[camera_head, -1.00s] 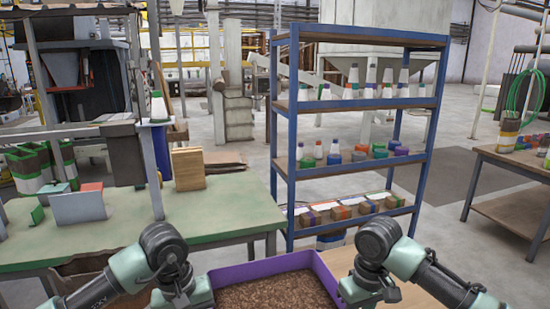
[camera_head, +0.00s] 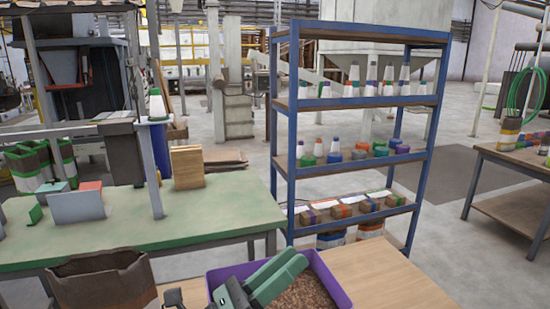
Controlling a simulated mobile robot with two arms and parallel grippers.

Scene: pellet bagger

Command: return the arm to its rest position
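My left gripper (camera_head: 296,258) is low in the middle of the head view, above the purple tray (camera_head: 328,270). Its two green fingers lie close side by side and point up and to the right. Whether they are parted or closed cannot be made out, and no object shows between them. Brown pellets (camera_head: 305,294) fill the tray; the gripper hides its left part. A small piece of my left arm shows at the bottom edge. My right gripper and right arm are out of view.
A brown open bag (camera_head: 103,287) stands at the lower left, close to my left arm. The wooden table top (camera_head: 385,280) right of the tray is clear. Behind are a green-topped bench (camera_head: 150,215) and a blue shelf rack (camera_head: 282,150) with bottles and boxes.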

